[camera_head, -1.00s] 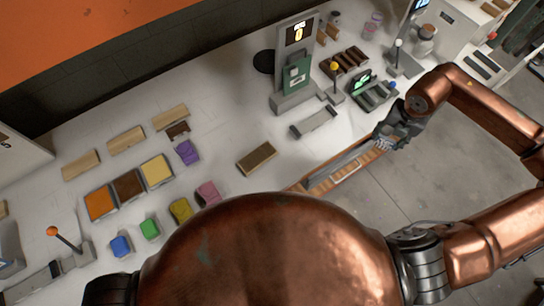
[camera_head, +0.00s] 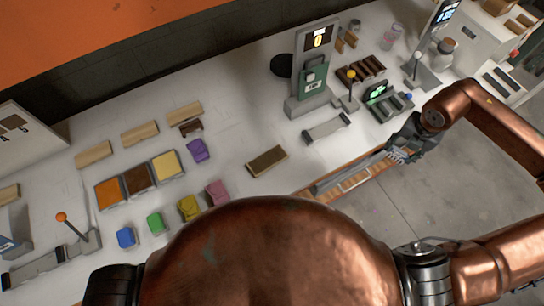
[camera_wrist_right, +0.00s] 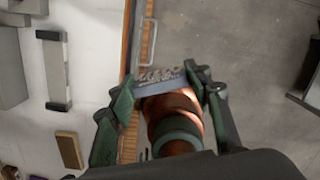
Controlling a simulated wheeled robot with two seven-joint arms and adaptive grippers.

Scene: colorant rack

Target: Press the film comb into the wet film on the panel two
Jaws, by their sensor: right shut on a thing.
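My right gripper (camera_head: 402,152) is beyond the table's front edge, at the right. In the right wrist view, its green fingers (camera_wrist_right: 163,92) are shut on the film comb (camera_wrist_right: 152,85), a grey bar with a toothed edge. Three square panels lie side by side at the left of the table: orange (camera_head: 108,193), brown (camera_head: 138,180) and yellow (camera_head: 167,166). I cannot read which is panel two. The comb is far to the right of them and touches none. My left gripper is not in view.
Purple (camera_head: 198,150), pink (camera_head: 217,192), yellow (camera_head: 188,208), green (camera_head: 155,223) and blue (camera_head: 126,237) pieces lie around the panels. Bare white table surrounds the brown block.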

